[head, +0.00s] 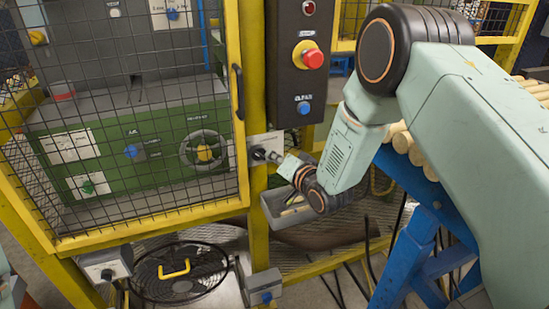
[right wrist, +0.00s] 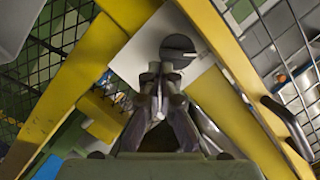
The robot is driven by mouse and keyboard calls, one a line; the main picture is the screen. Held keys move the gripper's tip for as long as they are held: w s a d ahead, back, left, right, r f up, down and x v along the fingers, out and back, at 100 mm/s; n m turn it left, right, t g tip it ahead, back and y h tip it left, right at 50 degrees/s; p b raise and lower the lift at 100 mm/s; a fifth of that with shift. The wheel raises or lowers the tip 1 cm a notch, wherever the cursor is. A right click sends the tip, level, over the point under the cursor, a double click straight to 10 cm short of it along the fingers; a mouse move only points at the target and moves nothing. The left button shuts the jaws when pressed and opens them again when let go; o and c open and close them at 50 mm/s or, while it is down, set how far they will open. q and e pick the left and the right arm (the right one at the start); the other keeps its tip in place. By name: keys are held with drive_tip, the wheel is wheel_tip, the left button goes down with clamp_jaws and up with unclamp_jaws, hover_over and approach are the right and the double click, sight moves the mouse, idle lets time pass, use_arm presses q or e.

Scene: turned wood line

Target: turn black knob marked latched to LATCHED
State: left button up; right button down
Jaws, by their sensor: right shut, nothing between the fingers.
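The black knob (head: 257,153) is on a pale plate (head: 268,140) fixed to the yellow post beside the mesh door. In the right wrist view the knob (right wrist: 178,47) is a dark round disc with a lighter bar across it, on the white plate (right wrist: 150,45). I cannot read the plate's marking. My right gripper (head: 275,157) points left at the knob, and its fingertips (right wrist: 161,76) are shut and empty, just short of or at the knob's lower edge; I cannot tell whether they touch it. My left gripper is not in view.
The yellow-framed mesh door (head: 240,90) with a black handle stands left of the post, a green machine behind it. A dark box with a red button (head: 313,59) hangs above. A grey tray (head: 285,212) sits below my wrist. A blue stand (head: 412,235) holds wood dowels at right.

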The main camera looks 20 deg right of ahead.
drive_tip(key=shift+a, duration=0.1)
idle(0.3)
drive_tip(key=shift+f+m, duration=0.1)
drive_tip(key=shift+m, duration=0.2)
drive_tip(key=shift+b, duration=0.3)
